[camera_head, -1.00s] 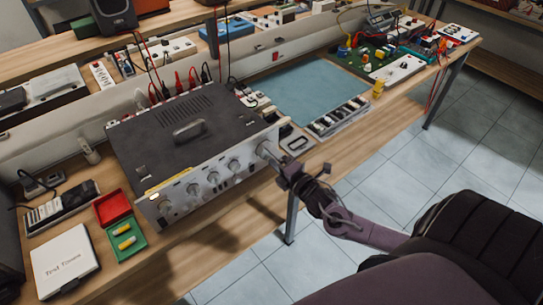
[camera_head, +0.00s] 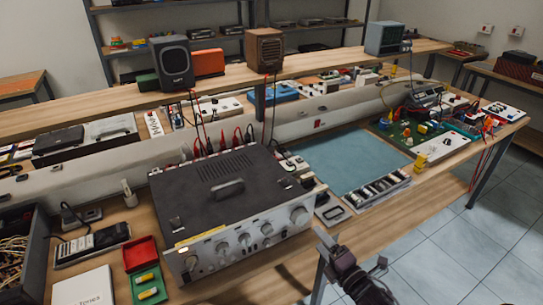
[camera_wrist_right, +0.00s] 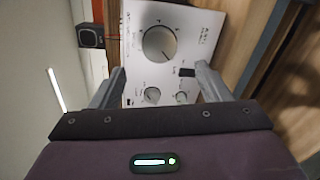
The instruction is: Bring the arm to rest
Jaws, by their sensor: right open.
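My right gripper (camera_head: 328,242) shows at the bottom of the head view, in front of the bench edge and apart from the hi-fi amplifier (camera_head: 225,195). In the wrist view my right gripper (camera_wrist_right: 160,80) is open, with its two grey fingers spread and nothing between them. My left gripper is not in view.
The wooden bench holds a blue-green mat (camera_head: 350,160), a green circuit board (camera_head: 405,132), a red and green box (camera_head: 140,254) and a white booklet (camera_head: 84,288). Speakers (camera_head: 172,62) stand on the shelf behind. Tiled floor (camera_head: 440,255) is open at the right.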

